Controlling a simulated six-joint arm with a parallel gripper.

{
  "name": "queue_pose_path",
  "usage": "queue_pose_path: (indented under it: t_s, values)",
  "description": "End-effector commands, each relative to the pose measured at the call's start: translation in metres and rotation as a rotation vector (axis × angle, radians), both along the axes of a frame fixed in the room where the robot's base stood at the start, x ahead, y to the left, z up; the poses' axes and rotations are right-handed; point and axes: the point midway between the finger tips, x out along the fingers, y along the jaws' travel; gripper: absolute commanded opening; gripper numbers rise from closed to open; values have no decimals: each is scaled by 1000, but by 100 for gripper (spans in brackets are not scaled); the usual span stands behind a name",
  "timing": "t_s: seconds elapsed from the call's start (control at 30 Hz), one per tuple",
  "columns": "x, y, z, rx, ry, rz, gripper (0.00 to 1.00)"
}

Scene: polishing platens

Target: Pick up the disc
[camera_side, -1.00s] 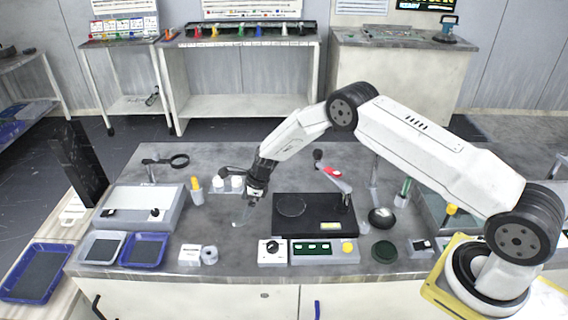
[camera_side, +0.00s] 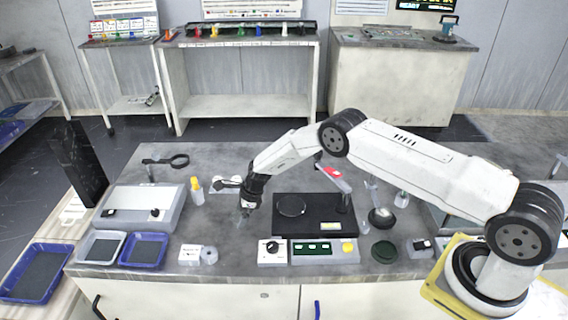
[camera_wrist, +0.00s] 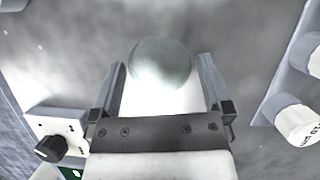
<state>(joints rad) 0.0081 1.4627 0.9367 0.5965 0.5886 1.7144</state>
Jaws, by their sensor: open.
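My gripper (camera_side: 245,212) is low over the grey bench, just left of the black polishing unit, in the side view. In the wrist view its two fingers (camera_wrist: 162,78) are spread apart with nothing clamped between them. A smooth round grey-green disc (camera_wrist: 162,60) lies between and slightly beyond the fingertips, with a bright glare over its lower part. Neither finger clearly touches it. In the side view the disc is mostly hidden at the fingertips and hard to make out.
The black polishing unit (camera_side: 324,217) stands right of my gripper, with a knob box (camera_side: 271,252) in front. White jars (camera_wrist: 298,122) are at the right in the wrist view. Trays (camera_side: 143,250) and a label box (camera_side: 190,255) are left. A dark green round pad (camera_side: 384,249) lies farther right.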

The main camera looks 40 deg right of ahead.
Motion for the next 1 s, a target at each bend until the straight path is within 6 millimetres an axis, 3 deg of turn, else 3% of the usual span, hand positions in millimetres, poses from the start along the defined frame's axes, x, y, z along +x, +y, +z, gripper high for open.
queue_pose_path:
  t_s: [0.23, 0.4, 0.5, 1.0]
  values:
    - [0, 0, 0, 0, 0, 0, 97]
    - [0, 0, 0, 0, 0, 0, 43]
    - [0, 0, 1, 0, -1, 0, 16]
    - [1, 0, 9, 0, -1, 0, 16]
